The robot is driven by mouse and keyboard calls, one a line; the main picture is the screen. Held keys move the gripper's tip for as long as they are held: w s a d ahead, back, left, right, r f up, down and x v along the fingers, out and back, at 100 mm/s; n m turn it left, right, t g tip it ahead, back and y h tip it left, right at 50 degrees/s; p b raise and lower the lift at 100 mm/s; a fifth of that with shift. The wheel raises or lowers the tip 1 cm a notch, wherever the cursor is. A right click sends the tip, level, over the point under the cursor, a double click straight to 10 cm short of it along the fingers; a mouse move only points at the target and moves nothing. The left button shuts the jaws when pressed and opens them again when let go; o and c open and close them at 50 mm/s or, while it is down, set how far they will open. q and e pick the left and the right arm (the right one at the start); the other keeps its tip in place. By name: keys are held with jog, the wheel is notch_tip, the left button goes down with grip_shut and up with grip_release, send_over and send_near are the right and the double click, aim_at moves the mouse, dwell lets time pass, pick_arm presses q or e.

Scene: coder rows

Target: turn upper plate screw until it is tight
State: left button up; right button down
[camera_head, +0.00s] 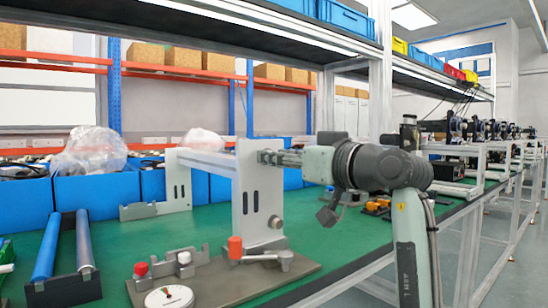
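A grey metal fixture stands on the green bench, with an upright plate (244,195) that has a dark slot. A round lower screw head (275,222) shows on the plate's right face. The upper screw is hidden or too small to tell apart from the fingertips. I cannot tell whether the fingers are closed on it.
A base plate (225,283) in front carries a red-tipped toggle clamp (235,248), a red knob and a round dial (169,297). Blue bins (95,192) line the back.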

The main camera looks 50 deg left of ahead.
pick_arm(q)
jog(key=shift+s+d+b, duration=0.2)
jog(key=shift+d+b, duration=0.2)
jog(key=shift+d, duration=1.95)
